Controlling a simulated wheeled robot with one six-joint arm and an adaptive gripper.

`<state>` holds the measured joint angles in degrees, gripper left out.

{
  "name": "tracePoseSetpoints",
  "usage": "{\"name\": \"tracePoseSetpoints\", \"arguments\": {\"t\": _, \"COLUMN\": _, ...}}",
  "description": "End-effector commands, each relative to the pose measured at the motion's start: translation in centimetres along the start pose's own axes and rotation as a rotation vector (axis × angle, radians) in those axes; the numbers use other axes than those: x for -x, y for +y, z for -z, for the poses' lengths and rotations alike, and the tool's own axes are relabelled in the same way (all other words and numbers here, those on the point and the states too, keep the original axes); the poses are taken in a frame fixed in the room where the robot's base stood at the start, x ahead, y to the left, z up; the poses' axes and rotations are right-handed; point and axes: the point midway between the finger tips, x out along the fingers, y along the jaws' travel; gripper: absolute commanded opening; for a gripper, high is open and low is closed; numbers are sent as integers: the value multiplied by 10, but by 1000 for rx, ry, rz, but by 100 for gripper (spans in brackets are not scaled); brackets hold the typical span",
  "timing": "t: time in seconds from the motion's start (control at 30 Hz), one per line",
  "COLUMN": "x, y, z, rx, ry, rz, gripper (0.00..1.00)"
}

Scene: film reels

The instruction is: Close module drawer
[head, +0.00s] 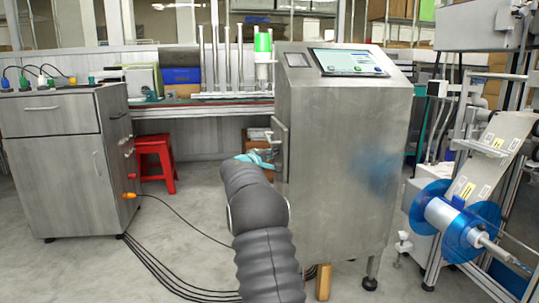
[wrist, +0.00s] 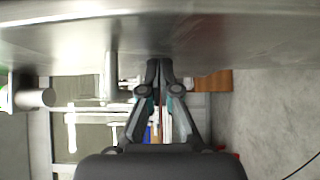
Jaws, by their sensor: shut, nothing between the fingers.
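A tall stainless steel machine (head: 340,150) with a screen on top stands in the middle of the head view. A bar handle (head: 280,143) sticks out from its left side. I cannot tell whether this belongs to the module drawer or how far any drawer is out. My gripper (head: 258,158), with teal parts, is beside that side, partly hidden by my arm. In the wrist view my gripper (wrist: 159,65) has its fingertips together, empty, close to a brushed metal surface (wrist: 220,30). Contact is unclear. A metal handle-like bar (wrist: 35,98) is left of the fingers.
A grey cabinet (head: 62,160) with a shut-looking top drawer (head: 50,116) stands at left. A red stool (head: 155,162) is under the back bench (head: 205,110). Cables cross the floor. Blue reels (head: 450,215) are at right. Floor between cabinet and machine is mostly open.

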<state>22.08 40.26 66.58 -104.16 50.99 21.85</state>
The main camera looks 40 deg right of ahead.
Motion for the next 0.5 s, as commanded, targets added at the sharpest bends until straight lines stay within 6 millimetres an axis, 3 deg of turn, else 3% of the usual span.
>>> {"name": "tracePoseSetpoints", "arguments": {"t": 0.07, "x": -4, "y": 0, "z": -6, "rx": -1, "ry": -13, "rz": -2, "gripper": 0}}
{"name": "tracePoseSetpoints", "arguments": {"t": 0.23, "x": 9, "y": -2, "z": 4, "rx": -1, "ry": -9, "rz": -1, "gripper": 0}}
{"name": "tracePoseSetpoints", "arguments": {"t": 0.37, "x": 31, "y": -3, "z": 24, "rx": 0, "ry": 2, "rz": -1, "gripper": 0}}
{"name": "tracePoseSetpoints", "arguments": {"t": 0.5, "x": 63, "y": 2, "z": 26, "rx": 1, "ry": 6, "rz": -1, "gripper": 0}}
